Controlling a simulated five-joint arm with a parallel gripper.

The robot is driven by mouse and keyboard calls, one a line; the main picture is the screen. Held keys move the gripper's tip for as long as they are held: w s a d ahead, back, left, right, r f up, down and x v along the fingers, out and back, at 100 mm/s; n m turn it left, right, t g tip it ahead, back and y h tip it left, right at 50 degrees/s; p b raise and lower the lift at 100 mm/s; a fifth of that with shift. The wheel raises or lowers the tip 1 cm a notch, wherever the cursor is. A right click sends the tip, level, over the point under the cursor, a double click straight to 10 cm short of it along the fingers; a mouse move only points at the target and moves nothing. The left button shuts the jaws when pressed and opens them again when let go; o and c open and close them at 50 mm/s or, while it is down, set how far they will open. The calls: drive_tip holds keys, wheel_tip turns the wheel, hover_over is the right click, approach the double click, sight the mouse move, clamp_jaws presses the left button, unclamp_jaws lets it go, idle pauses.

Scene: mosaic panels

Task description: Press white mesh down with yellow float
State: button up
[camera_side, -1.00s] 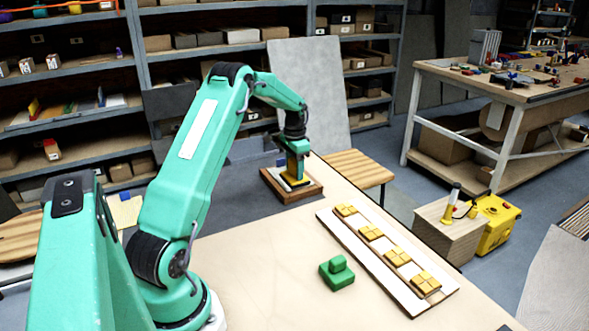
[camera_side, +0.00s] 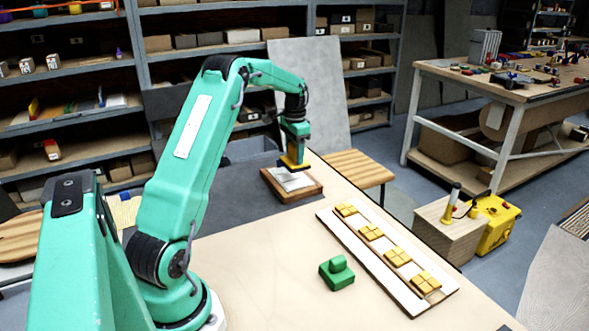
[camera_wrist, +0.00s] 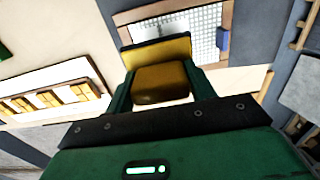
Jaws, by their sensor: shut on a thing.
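The white mesh (camera_side: 291,181) lies in a brown wooden frame at the far edge of the table. It also shows in the wrist view (camera_wrist: 203,33) as a fine white grid, partly hidden by the float. My gripper (camera_side: 294,146) is shut on the yellow float (camera_side: 291,165) and holds it above the mesh, with a visible gap. In the wrist view the float's yellow block (camera_wrist: 160,83) sits between the two fingers, in front of its wider, dark-edged plate.
A green block with a knob (camera_side: 337,272) stands on the table. Right of it lies a white board (camera_side: 333,222) bearing several yellow tile groups. A small blue piece (camera_wrist: 222,38) is at the frame's right side. Table between is clear.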

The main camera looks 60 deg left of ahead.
sight(289, 142)
drive_tip(key=shift+r, duration=0.55)
drive_tip(key=shift+a, duration=2)
drive_tip(key=shift+f, duration=2.95)
drive_tip(key=shift+f, duration=0.6)
drive_tip(key=shift+r, duration=0.15)
drive_tip(key=shift+r, duration=3.4)
drive_tip(key=shift+d, duration=0.15)
